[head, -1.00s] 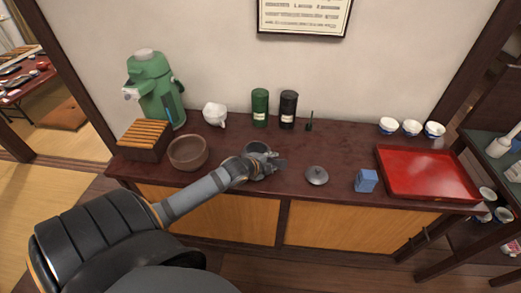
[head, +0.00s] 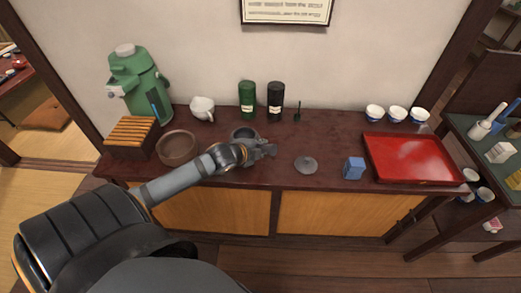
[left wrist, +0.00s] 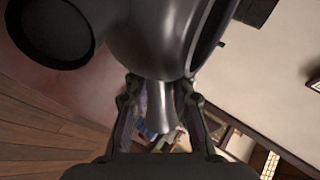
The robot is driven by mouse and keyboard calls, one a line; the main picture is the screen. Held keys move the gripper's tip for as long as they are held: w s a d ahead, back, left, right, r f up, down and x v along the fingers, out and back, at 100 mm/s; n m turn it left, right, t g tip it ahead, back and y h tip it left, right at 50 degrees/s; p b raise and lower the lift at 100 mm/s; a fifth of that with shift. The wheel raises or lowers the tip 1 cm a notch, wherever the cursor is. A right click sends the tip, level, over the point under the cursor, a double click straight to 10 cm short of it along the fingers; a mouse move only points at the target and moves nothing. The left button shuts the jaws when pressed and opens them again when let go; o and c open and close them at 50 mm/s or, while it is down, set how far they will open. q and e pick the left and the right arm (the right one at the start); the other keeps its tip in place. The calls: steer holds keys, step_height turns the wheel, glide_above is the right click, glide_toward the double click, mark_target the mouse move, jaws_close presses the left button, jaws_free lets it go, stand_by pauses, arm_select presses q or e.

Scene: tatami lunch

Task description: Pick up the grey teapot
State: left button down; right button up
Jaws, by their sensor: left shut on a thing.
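The grey teapot (head: 243,132) is at the middle of the dark counter in the head view, its open top showing and its lower part hidden by my gripper. My left gripper (head: 266,150) is at its near side. In the left wrist view the glossy teapot body (left wrist: 160,38) fills the upper middle, and its tapering grey handle lies between the fingers of my left gripper (left wrist: 162,115), which are shut on it. I cannot tell whether the teapot's base touches the counter. A grey lid (head: 306,164) lies apart on the counter to the right. My right gripper is not in view.
The brown bowl (head: 177,147) stands close left of the teapot. The green canister (head: 247,98) and black canister (head: 275,100) stand behind it. A blue box (head: 354,168) and red tray (head: 411,158) are to the right. The counter is bare between teapot and lid.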

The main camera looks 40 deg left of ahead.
arm_select(q)
steer(key=s+d+r+p, duration=0.6)
steer(key=s+r, duration=0.2)
steer(key=s, duration=0.3)
steer(key=shift+d+r, duration=0.15)
steer(key=shift+r, duration=0.1)
steer(key=shift+s, duration=0.1)
